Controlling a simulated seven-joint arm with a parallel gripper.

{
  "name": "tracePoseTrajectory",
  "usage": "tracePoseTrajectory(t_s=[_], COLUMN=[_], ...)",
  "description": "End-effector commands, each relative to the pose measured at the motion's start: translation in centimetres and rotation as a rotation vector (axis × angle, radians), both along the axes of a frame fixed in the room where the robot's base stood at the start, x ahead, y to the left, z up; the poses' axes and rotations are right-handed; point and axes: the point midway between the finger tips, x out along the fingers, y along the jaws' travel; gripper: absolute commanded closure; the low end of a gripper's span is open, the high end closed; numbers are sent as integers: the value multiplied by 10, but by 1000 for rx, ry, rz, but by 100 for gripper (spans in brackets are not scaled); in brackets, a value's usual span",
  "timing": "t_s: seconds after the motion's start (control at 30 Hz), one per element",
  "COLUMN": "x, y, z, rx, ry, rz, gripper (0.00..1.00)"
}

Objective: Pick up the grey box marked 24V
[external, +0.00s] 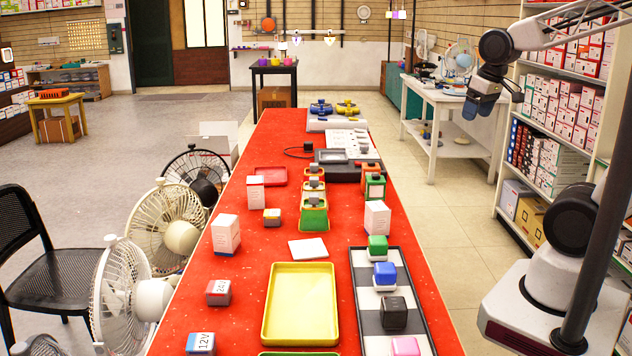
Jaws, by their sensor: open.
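A small box (218,292) with grey and red faces sits on the left part of the red table top (225,325); the marking on it looks like 24V but is small. A similar box marked 12V (201,343), grey with a blue part, sits nearer the camera, partly cut by the lower frame edge. My gripper (478,110) is raised at the upper right, beyond the table's right edge, open and empty. It is far from both boxes.
A yellow tray (298,345) lies right of the marked boxes. A checkered tray (422,325) holds several colored blocks. White cartons (226,232), a white tile (308,249) and green containers (314,225) stand farther back. Fans (125,300) line the table's left side.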

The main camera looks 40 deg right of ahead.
Motion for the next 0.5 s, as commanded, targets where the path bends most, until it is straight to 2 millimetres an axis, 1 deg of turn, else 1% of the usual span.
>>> tracePoseTrajectory(t_s=[0.17,0.27,0.3,0.37,0.5], x=[34,58,69,83,116], y=[24,43,51,65,100], z=[-2,-4,-6,-7,-13], rx=[63,114,139,176,271], ry=[-42,-74,-86,-103,-135], rz=[-96,-171,-205,-255,-371], gripper=[21,21,21,21,21])
